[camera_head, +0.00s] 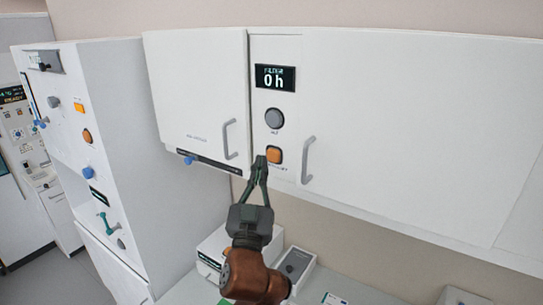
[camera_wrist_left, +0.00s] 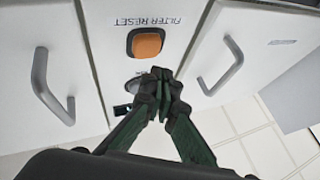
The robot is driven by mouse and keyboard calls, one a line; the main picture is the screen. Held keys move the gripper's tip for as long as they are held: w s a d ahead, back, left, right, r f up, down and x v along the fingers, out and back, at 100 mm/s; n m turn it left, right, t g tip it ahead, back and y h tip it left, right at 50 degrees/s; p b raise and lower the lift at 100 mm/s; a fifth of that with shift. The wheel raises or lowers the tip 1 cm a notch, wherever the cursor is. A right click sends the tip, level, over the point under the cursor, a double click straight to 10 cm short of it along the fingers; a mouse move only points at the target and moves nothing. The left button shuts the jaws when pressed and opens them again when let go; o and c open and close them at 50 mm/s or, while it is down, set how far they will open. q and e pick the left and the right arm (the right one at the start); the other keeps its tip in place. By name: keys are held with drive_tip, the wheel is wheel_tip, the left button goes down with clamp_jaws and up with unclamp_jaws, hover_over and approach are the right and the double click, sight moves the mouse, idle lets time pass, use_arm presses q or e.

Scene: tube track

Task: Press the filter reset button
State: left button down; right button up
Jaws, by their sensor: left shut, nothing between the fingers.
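The orange filter reset button (camera_head: 275,155) sits in a dark square frame on the narrow white panel between two cabinet doors. In the left wrist view the same orange button (camera_wrist_left: 148,43) shows above the fingertips, with the upside-down label "FILTER RESET". My left gripper (camera_head: 259,161) is shut and empty, its tips beside the button's left edge in the head view. In the wrist view the left gripper (camera_wrist_left: 165,80) partly covers a grey round button. Contact with the panel cannot be told. The display (camera_head: 275,78) reads "0 h". My right gripper is not in view.
A grey round button (camera_head: 274,118) sits above the orange one. Door handles stick out on both sides, left (camera_head: 229,139) and right (camera_head: 307,160). A white cabinet with knobs (camera_head: 130,150) stands at left. A white box (camera_head: 215,250) is on the counter below.

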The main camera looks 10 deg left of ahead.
use_arm(q)
drive_tip(key=shift+s+a+p, duration=0.2)
drive_tip(key=shift+s+a, duration=0.1)
drive_tip(key=shift+s, duration=0.55)
drive_tip(key=shift+s+a+p, duration=0.15)
drive_tip(key=shift+s+a, duration=0.1)
drive_tip(key=shift+s, duration=0.55)
